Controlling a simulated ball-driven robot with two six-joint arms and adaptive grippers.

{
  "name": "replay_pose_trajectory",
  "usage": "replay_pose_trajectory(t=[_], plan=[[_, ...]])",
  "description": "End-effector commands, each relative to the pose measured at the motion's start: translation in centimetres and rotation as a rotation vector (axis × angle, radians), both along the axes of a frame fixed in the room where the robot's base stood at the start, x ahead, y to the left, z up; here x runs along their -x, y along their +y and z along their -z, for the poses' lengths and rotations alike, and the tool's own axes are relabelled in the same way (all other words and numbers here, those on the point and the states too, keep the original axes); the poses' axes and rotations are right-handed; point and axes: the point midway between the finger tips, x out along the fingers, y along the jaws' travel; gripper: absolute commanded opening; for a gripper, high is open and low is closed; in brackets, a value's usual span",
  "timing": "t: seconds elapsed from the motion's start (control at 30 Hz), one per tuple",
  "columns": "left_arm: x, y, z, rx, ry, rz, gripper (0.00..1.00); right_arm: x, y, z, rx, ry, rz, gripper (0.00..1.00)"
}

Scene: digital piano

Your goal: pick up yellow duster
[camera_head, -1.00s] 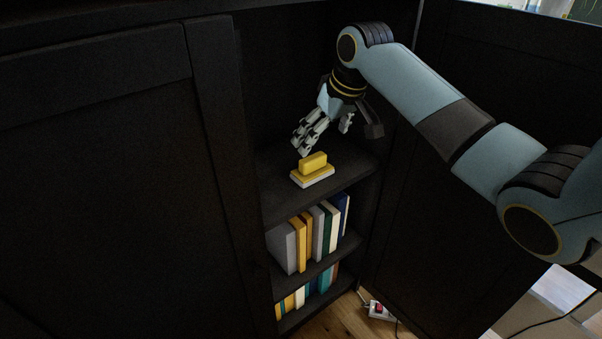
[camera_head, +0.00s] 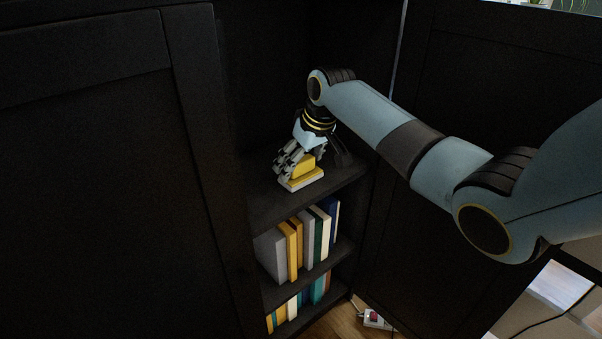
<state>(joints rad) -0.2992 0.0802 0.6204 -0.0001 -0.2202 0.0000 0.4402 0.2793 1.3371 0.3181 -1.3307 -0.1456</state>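The yellow duster (camera_head: 303,168) is a small yellow block on a yellow and white base. It lies on the top visible shelf (camera_head: 262,207) of a dark cabinet, near the front edge. My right gripper (camera_head: 293,166) is down at the duster, with its fingers along the duster's left and back sides and partly hiding it. I cannot tell whether the fingers are closed on it. The duster still appears to rest on the shelf. My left gripper is not in view.
A row of books (camera_head: 296,245) stands on the shelf below, with more books (camera_head: 300,303) on the lowest one. A dark cabinet door (camera_head: 105,180) fills the left. Another dark panel (camera_head: 480,90) stands at the right. A power strip (camera_head: 374,318) lies on the wooden floor.

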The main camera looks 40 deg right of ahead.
Motion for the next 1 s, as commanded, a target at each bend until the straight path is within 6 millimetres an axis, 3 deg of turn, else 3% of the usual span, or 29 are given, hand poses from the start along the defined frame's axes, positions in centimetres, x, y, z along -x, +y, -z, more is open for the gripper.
replay_pose_trajectory(t=[0.07,0.4,0.73,0.97,1.0], plan=[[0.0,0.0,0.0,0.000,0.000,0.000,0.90,0.0,0.0,0.0,0.000,0.000,0.000,0.72],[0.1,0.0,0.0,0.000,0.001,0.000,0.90,0.0,0.0,0.0,0.000,0.000,0.000,0.28],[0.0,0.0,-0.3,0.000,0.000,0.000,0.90,0.0,0.0,-0.9,0.000,-0.002,0.000,0.27],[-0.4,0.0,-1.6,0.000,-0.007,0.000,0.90,-0.1,0.0,-4.7,0.000,-0.005,0.000,0.27],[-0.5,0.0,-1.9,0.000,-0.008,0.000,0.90,0.7,-0.9,-5.0,0.005,0.000,0.002,0.27]])
